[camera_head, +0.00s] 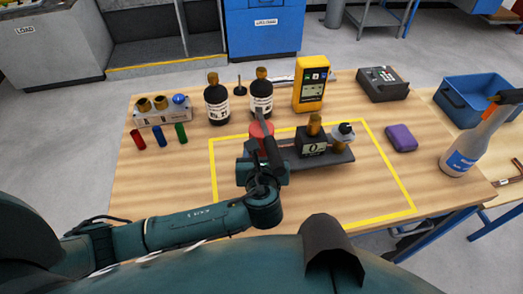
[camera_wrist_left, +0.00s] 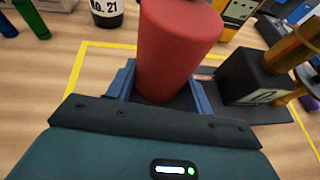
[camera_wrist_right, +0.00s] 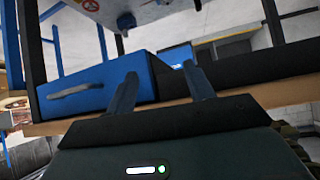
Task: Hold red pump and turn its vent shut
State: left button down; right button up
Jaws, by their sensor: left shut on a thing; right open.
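The red pump (camera_head: 262,130) is a red cylinder at the left end of a dark base plate (camera_head: 330,160), inside the yellow outline on the table. My left gripper (camera_head: 262,160) is shut around its lower part; in the left wrist view the red body (camera_wrist_left: 175,45) stands between the blue fingers. On the same plate are a black block marked "0" (camera_head: 312,147) with a brass top (camera_head: 314,125) and a silver-and-black knob part (camera_head: 344,133). I cannot tell which part is the vent. My right gripper (camera_wrist_right: 160,80) is open and empty, away from the pump.
Behind the pump stand two dark bottles (camera_head: 217,105) (camera_head: 261,95) and a yellow meter (camera_head: 311,84). A vial rack (camera_head: 162,116) is left. The right wrist view shows a blue drawer (camera_wrist_right: 85,92).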

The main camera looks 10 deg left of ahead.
pick_arm(q)
jog(key=shift+w+d+f+b, duration=0.1)
jog(key=shift+f+b, duration=0.65)
jog(key=shift+f, duration=0.75)
pick_arm(e)
jog(key=shift+f, duration=0.4)
pick_arm(q)
jog(key=shift+f, duration=0.15)
jog(key=shift+s+f, duration=0.2)
jog(key=shift+f, duration=0.15)
dwell(0.8)
pick_arm(e)
jog(key=shift+c, duration=0.5)
